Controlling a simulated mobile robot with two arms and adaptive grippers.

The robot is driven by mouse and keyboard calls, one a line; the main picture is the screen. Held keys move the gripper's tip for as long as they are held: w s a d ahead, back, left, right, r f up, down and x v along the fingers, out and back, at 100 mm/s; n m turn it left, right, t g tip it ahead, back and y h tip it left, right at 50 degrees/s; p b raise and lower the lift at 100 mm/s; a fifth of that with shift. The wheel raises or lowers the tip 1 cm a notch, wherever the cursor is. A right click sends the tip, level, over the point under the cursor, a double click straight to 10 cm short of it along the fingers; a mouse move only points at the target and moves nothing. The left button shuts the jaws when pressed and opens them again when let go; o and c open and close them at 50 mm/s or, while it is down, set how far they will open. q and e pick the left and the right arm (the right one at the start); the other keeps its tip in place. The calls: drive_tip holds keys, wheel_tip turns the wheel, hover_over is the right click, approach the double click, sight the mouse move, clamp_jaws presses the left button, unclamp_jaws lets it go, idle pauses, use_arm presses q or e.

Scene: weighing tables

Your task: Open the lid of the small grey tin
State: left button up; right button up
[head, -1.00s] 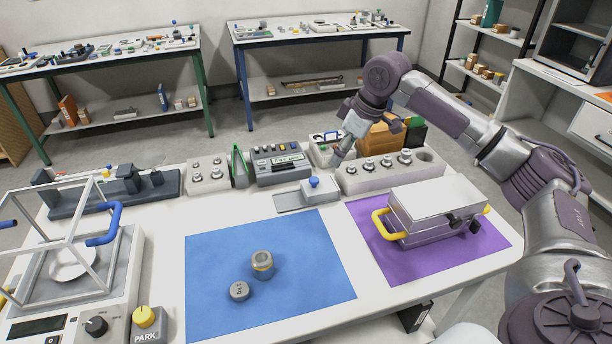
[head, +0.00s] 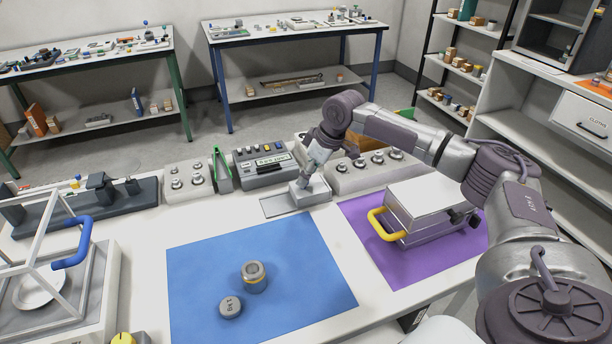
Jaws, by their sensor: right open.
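A small grey tin (head: 309,194), box-shaped, sits on a flat grey plate at the back of the near table, behind the blue mat. Its lid looks shut. My right gripper (head: 302,183) is open and points down at the tin's top, around where its blue knob was visible before. The knob is now hidden by the gripper, and I cannot tell whether the fingers touch it. My left gripper is not in view.
The blue mat (head: 205,270) bears a grey cylinder (head: 254,283) with a yellow band and a grey disc (head: 230,307). A metal case (head: 428,207) with a yellow handle stands on the purple mat (head: 370,260). A weight block (head: 375,178) and a grey device (head: 264,168) flank the tin.

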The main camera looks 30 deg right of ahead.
drive_tip(key=shift+w+a+f, duration=0.1)
drive_tip(key=shift+w+f, duration=0.05)
drive_tip(key=shift+f, duration=0.35)
drive_tip(key=shift+w+f, duration=0.15)
drive_tip(key=shift+f, duration=0.2)
drive_tip(key=shift+c, duration=0.4)
clamp_jaws()
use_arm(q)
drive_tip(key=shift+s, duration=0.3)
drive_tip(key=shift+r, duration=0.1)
use_arm(e)
drive_tip(key=shift+a, duration=0.1)
